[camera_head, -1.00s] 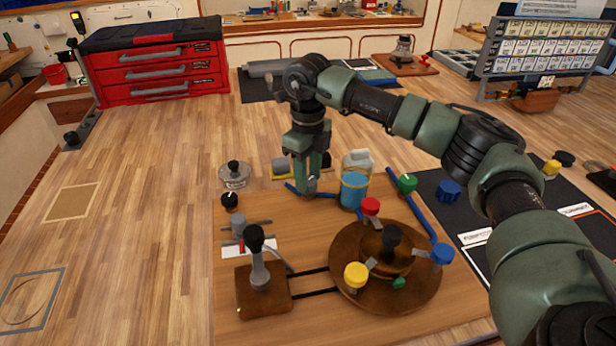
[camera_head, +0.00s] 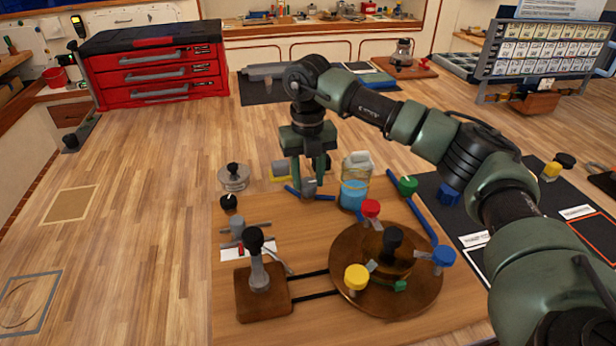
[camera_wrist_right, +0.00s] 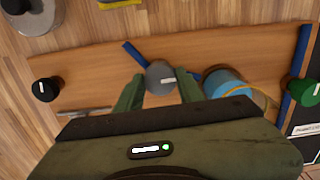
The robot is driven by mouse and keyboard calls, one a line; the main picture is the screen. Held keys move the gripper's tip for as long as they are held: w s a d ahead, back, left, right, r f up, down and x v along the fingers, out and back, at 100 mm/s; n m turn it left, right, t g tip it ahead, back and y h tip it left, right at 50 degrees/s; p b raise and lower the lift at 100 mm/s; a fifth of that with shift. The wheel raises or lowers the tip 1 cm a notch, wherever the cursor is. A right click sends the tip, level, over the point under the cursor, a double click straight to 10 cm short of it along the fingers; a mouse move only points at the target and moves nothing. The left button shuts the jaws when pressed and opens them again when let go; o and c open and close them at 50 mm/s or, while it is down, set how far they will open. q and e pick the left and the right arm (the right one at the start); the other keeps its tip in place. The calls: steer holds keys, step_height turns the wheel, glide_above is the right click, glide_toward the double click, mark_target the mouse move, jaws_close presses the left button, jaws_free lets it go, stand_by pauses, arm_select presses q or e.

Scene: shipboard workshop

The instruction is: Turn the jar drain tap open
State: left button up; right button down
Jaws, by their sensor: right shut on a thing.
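The jar (camera_head: 355,188) with blue liquid and a pale cap stands near the board's back edge; in the right wrist view the jar (camera_wrist_right: 228,84) is just right of my fingers. A grey tap knob (camera_head: 309,186) sits on a short blue pipe left of the jar. My right gripper (camera_head: 308,179) points down with a finger on each side of this knob, shut on it. In the right wrist view the grey knob (camera_wrist_right: 160,76) is between the fingertips, its pale mark pointing right. My left gripper is not in view.
A green knob (camera_head: 408,185) on a blue pipe stands right of the jar. A round brown base (camera_head: 420,292) with red, yellow and blue knobs is in front. A black-knobbed lever (camera_head: 256,265) and a small black knob (camera_head: 229,202) are left. The wooden table at left is mostly clear.

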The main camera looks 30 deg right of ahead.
mark_target(308, 182)
steer(key=shift+w+r, duration=0.1)
steer(key=shift+r, duration=0.05)
steer(key=c, duration=0.9)
jaws_free()
step_height(308, 182, up, 8)
steer(key=shift+f+b, duration=0.15)
steer(key=shift+b, duration=0.6)
